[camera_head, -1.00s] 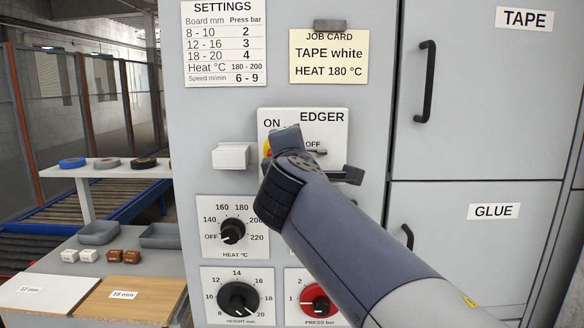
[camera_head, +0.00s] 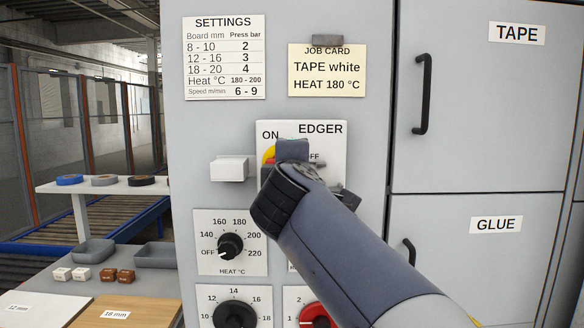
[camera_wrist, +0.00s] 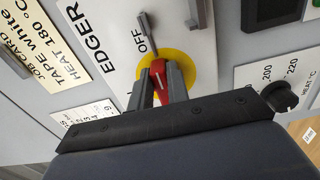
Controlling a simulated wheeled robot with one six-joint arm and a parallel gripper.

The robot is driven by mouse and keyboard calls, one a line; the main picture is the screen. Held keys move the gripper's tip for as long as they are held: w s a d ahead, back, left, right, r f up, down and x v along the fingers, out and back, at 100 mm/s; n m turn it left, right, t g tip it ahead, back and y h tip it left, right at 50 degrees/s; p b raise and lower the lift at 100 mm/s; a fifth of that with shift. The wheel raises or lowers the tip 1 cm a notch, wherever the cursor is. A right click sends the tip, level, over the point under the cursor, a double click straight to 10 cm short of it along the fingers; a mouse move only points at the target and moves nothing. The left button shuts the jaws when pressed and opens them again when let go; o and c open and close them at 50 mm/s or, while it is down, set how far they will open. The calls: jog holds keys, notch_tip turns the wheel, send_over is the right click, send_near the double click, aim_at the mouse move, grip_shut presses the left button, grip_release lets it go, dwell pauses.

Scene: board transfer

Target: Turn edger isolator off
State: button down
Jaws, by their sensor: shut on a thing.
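The edger isolator is a red handle (camera_wrist: 159,74) on a yellow disc (camera_wrist: 182,63), set on a white plate (camera_head: 333,135) marked EDGER, ON and OFF. In the head view the disc (camera_head: 268,154) is mostly covered by my gripper (camera_head: 291,150). In the wrist view my gripper (camera_wrist: 161,88) has one finger on each side of the red handle and is shut on it. OFF is readable close to the disc in the wrist view. ON is hidden there. The handle's exact pointing direction is hard to tell behind the fingers.
A grey bar (camera_wrist: 148,28) sticks out beside OFF. A white block (camera_head: 229,169) is left of the plate. The heat dial (camera_head: 230,245) is below, with a height dial (camera_head: 235,314) and a red press dial (camera_head: 318,315). Cabinet doors with black handles (camera_head: 423,95) stand at right.

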jog(key=c, duration=1.4)
grip_release()
jog(key=shift+o, duration=0.2)
jog(key=shift+s, duration=0.1)
jog(key=s+b, duration=0.1)
jog(key=s, duration=0.9)
jog(key=shift+s+a, duration=0.2)
jog(key=shift+s, duration=0.1)
jog(key=shift+w, duration=0.1)
jog(key=w+p, duration=0.1)
jog(key=w, duration=0.9)
jog(key=shift+w+d, duration=0.2)
jog(key=shift+w, duration=0.15)
jog(key=shift+s, duration=0.1)
